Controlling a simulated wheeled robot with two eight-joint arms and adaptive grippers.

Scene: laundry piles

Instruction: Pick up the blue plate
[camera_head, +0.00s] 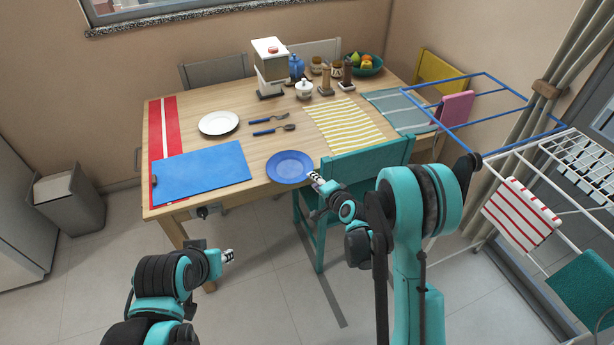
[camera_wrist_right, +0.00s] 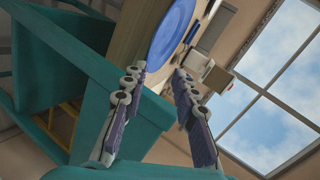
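The blue plate (camera_head: 289,167) lies flat near the front edge of the wooden table. My right gripper (camera_head: 314,178) is close to the plate's right front rim. In the right wrist view the two fingers (camera_wrist_right: 158,74) are apart with nothing between them, and the blue plate (camera_wrist_right: 174,38) shows beyond the fingertips. I cannot tell whether a fingertip touches the rim. My left gripper (camera_head: 228,256) is low in front of the table, away from the plate; its finger opening is too small to judge.
A blue placemat (camera_head: 202,172) lies left of the plate, with a white plate (camera_head: 218,123) behind it. A fork (camera_head: 270,118) and spoon (camera_head: 273,130) lie behind the blue plate. A teal chair (camera_head: 355,162) stands close at the table's front right. A drying rack (camera_head: 500,145) is at right.

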